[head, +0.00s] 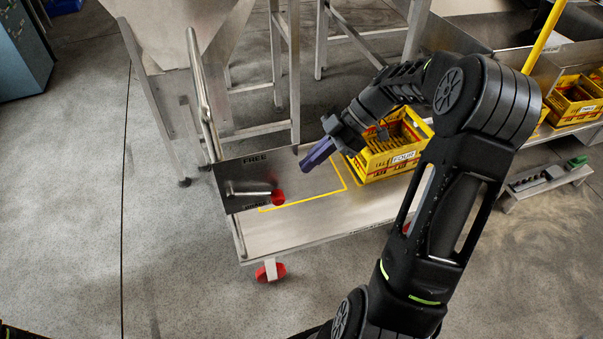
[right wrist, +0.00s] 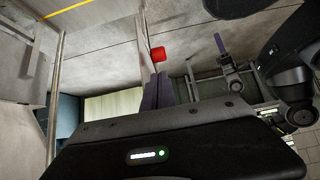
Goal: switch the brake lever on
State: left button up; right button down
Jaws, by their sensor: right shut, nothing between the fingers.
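The brake lever (head: 250,191) is a short metal rod with a red knob (head: 278,197) at its right end. It lies nearly level across a dark plate (head: 238,172) on the cart's end, near the plate's lower edge. FREE is printed at the plate's top; the lower label is too small to read. My right gripper (head: 318,154), with purple fingers, is shut and empty, above and right of the knob, apart from it. In the right wrist view the red knob (right wrist: 158,54) shows just beyond the purple fingers (right wrist: 158,92). My left gripper (right wrist: 220,46) seems to show farther back there.
The cart has a flat deck (head: 300,222) with a yellow outline, a tall metal handle (head: 203,95) and a red wheel (head: 270,271). A yellow crate (head: 390,155) stands on the deck, behind my right forearm. Metal frame legs (head: 276,55) stand behind the plate. Floor at left is clear.

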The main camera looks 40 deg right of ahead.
jog(key=v, duration=0.5)
jog(key=shift+s+d+f, duration=0.15)
jog(key=shift+d, duration=0.05)
